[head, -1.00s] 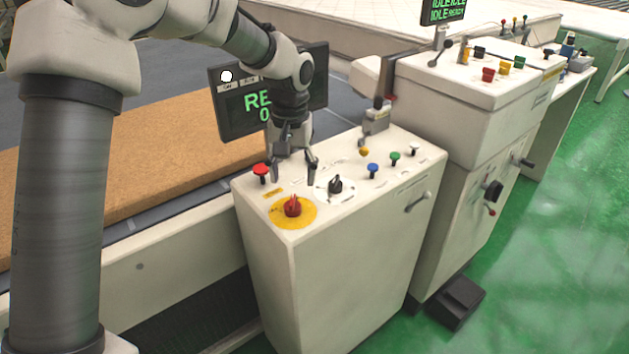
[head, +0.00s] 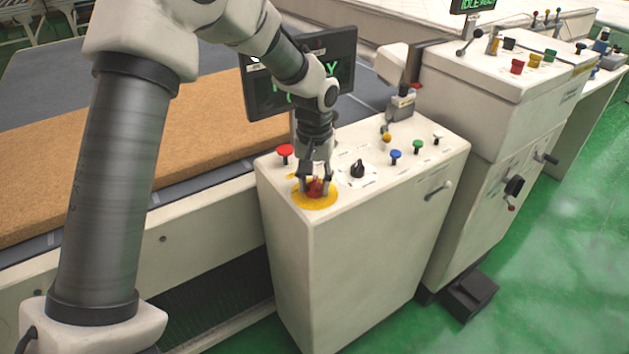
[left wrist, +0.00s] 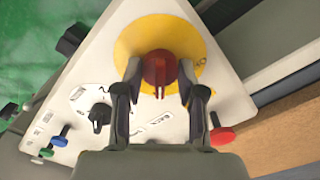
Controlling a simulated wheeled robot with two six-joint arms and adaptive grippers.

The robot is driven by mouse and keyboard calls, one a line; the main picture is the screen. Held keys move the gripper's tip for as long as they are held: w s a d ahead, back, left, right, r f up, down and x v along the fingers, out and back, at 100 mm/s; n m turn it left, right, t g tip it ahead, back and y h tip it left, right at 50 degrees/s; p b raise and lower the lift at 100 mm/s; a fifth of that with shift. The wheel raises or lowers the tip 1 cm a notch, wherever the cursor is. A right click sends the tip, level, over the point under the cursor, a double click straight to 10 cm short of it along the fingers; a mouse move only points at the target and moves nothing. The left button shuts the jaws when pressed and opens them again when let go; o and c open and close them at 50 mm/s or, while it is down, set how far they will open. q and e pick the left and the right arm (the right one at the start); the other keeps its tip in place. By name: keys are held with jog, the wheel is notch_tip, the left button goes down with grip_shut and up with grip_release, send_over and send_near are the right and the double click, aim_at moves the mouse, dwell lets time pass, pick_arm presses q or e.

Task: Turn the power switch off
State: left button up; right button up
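A red rotary switch knob (head: 315,189) stands on a yellow disc (head: 318,203) at the near left corner of the white console top. My left gripper (head: 315,182) points down over it, one finger on each side. In the left wrist view the red knob (left wrist: 160,69) sits between the two fingertips (left wrist: 160,77), with a small gap showing beside it, so the fingers look open around it. A black selector knob (head: 357,169) on a white dial is just to the right. My right gripper is not in view.
A red mushroom button (head: 285,151) stands close behind the gripper. A display screen (head: 300,75) rises behind the arm. The brown mattress slab (head: 200,140) lies to the left.

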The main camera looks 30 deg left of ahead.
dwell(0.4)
pick_arm(q)
jog(key=n+p, duration=0.2)
jog(key=n, duration=0.1)
jog(key=shift+r+p, duration=0.1)
jog(key=shift+p, duration=0.3)
jog(key=n+p, duration=0.2)
jog(key=n, duration=0.2)
jog(key=shift+n+p, duration=0.35)
jog(key=shift+n, duration=0.05)
jog(key=n+p, duration=0.2)
jog(key=n, duration=0.3)
jog(key=shift+s+f+n+p, duration=0.15)
jog(key=shift+n+p, duration=0.75)
jog(key=shift+n, duration=1.6)
jog(key=shift+f, duration=0.1)
jog(key=o, duration=1.1)
jog(key=shift+o, duration=0.2)
jog(key=shift+a, duration=0.1)
